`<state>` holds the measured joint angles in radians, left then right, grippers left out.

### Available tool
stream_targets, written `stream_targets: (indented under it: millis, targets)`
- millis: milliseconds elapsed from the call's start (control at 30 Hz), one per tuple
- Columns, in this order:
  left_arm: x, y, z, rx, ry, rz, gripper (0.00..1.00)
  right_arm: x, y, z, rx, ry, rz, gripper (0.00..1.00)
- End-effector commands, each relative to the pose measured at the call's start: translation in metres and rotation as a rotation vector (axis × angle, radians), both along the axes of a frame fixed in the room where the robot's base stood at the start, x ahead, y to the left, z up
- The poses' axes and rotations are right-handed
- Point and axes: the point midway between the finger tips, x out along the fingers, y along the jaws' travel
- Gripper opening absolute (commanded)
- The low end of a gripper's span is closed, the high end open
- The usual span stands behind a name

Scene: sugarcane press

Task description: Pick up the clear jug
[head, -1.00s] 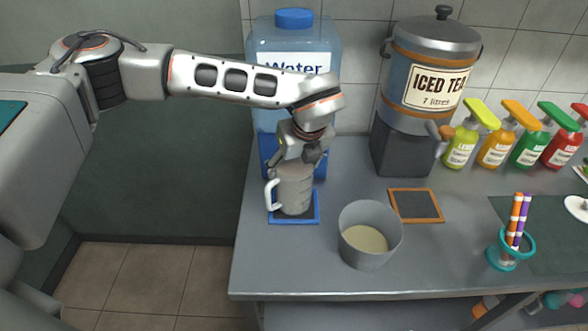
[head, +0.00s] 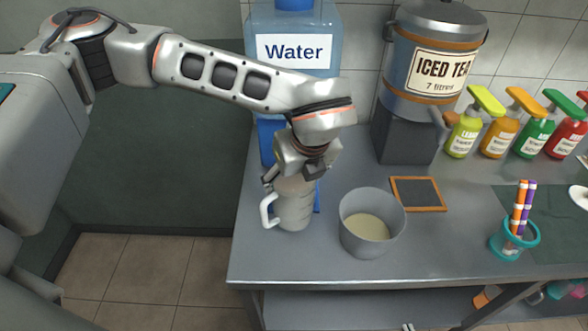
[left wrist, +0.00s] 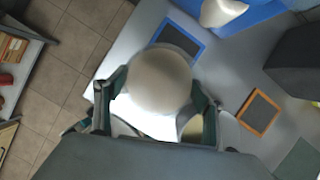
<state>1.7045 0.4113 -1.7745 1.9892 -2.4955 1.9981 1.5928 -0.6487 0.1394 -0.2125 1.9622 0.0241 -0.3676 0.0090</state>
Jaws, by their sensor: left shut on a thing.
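In the left wrist view the jug's round top (left wrist: 160,80) sits between my two fingers (left wrist: 155,108). Whether the jug's base touches the counter is hard to tell. My right gripper is not in view.
A grey pot (head: 371,225) with pale contents stands close right of the jug. The water dispenser (head: 292,52) and iced tea urn (head: 430,65) stand behind. The counter's left edge is near.

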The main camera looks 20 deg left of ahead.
Motion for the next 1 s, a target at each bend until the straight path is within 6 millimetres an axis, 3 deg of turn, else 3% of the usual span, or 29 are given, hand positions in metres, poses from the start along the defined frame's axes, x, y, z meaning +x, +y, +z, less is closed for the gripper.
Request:
stream_targets:
  millis: [600, 1000]
  targets:
    - [-0.056, -0.018, 0.001, -0.002, -0.004, -0.004, 0.13, -0.003, 0.0, -0.016, 0.0, 0.008, 0.0, 0.0]
    - [-0.079, -0.024, 0.001, -0.002, -0.003, -0.002, 0.13, -0.004, 0.0, -0.021, 0.0, 0.013, -0.001, 0.0]
